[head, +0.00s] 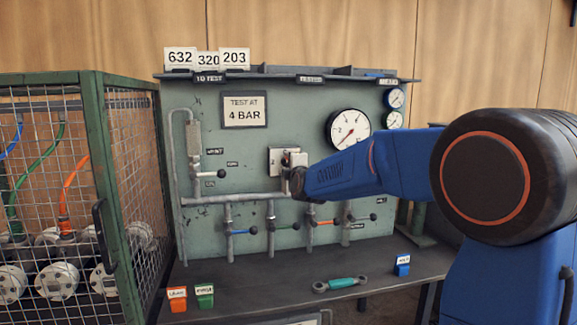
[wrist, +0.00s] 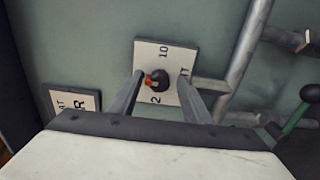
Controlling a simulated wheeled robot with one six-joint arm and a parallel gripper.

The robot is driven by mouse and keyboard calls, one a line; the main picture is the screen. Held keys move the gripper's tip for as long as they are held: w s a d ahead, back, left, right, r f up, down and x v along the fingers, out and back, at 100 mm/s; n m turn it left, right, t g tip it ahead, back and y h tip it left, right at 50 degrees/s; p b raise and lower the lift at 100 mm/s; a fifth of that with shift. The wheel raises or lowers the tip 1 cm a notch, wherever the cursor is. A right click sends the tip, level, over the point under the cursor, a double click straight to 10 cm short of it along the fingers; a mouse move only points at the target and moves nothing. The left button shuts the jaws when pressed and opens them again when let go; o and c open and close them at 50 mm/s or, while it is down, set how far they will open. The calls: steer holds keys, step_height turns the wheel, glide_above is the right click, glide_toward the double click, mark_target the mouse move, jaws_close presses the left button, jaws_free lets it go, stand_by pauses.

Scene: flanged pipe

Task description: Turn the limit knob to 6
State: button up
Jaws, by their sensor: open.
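The limit knob (wrist: 159,80) is dark and round, with an orange-red mark on its left side in the wrist view. It sits on a pale square plate (wrist: 152,50); a 10 shows above the knob, a 2 below it, and part of a label at the right. Other dial numbers are hidden or unclear. In the head view the plate (head: 275,157) is on the green panel, partly covered by my gripper (head: 294,168). My gripper (wrist: 160,78) is open, with one finger on each side of the knob in the wrist view; contact cannot be told.
Pipes with several lever valves (head: 271,226) run below the plate. A large gauge (head: 348,129) is at its upper right. A wire cage (head: 70,190) stands at the left.

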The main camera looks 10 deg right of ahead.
steer(key=s, duration=1.6)
steer(key=shift+s, duration=0.35)
steer(key=shift+s+f, duration=0.1)
steer(key=s+d+f+m+g, duration=0.2)
steer(key=s+f+m+g, duration=0.2)
steer(key=s, duration=0.9)
steer(key=s+d+f+m+g, duration=0.2)
steer(key=s+f+m+g, duration=0.2)
steer(key=s+f+m, duration=0.4)
steer(key=s+d+f+m+g, duration=0.2)
steer(key=s+f+m+g, duration=0.3)
steer(key=s+f, duration=0.7)
steer(key=s+m, duration=0.1)
steer(key=s, duration=0.5)
steer(key=shift+s+d+f, duration=0.15)
steer(key=shift+d+f, duration=0.1)
steer(key=shift+d, duration=0.05)
